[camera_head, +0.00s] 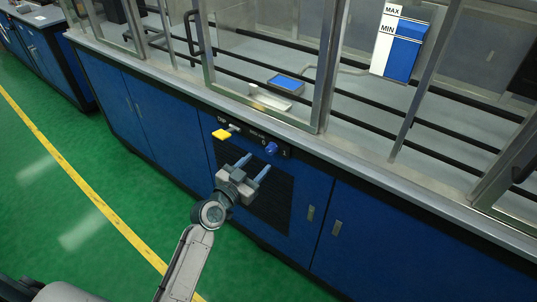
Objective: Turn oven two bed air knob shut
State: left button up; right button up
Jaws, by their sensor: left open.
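A dark control strip (251,132) runs along the bench front under the countertop edge. The labels are too small to read surely, so I cannot tell which control is the bed air knob. My left gripper (255,165) is open, its two fingers pointing up toward the strip, just below the blue knob. It looks empty and apart from both controls. My right gripper is not in view.
Blue cabinet doors (167,121) and a dark vent grille (272,205) lie below the strip. Framed glass panels and dark rails stand above the countertop. A small blue-topped tray (286,84) and a MAX/MIN level box (400,46) are behind the glass. The green floor (60,170) is clear.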

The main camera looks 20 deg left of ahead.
aim_at(269, 152)
pick_arm(q)
jog(key=x, duration=0.6)
jog(key=shift+p, duration=0.3)
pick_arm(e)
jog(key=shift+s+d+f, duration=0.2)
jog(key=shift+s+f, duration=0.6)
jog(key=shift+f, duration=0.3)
pick_arm(q)
jog(key=c, duration=1)
jog(key=shift+o, duration=0.2)
